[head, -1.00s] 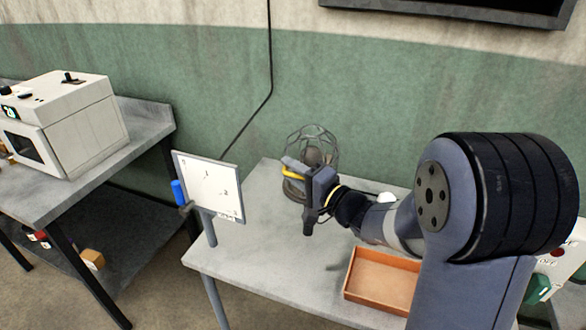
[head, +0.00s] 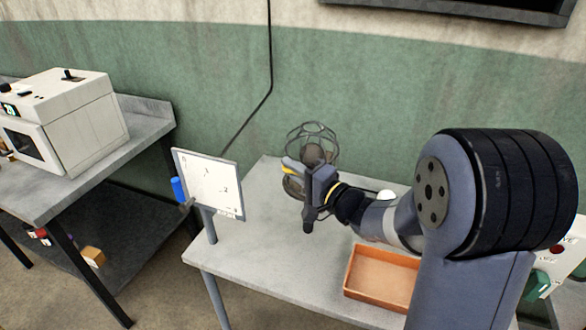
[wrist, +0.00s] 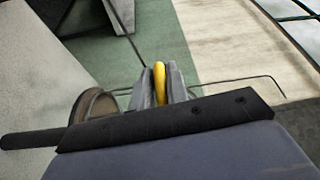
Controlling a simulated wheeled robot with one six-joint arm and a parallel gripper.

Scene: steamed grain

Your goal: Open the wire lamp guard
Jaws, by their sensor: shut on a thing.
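The wire lamp guard (head: 312,126) is a dark round cage at the back of the grey table, left of my arm. My gripper (head: 290,166) is at its front left side and hides part of it. In the wrist view my gripper (wrist: 160,88) is shut on a yellow handle (wrist: 159,74), which stands between the two grey fingers. The yellow also shows in the head view (head: 287,171). The lamp's lower part (head: 292,187) shows below my gripper. A round brownish part (wrist: 92,107) lies left of the fingers in the wrist view.
An orange tray (head: 376,297) is at the table's front right. A white board (head: 208,184) on a post stands at the left edge of the grey table (head: 240,246). A white machine (head: 62,122) is on the far-left bench. The table's front left is clear.

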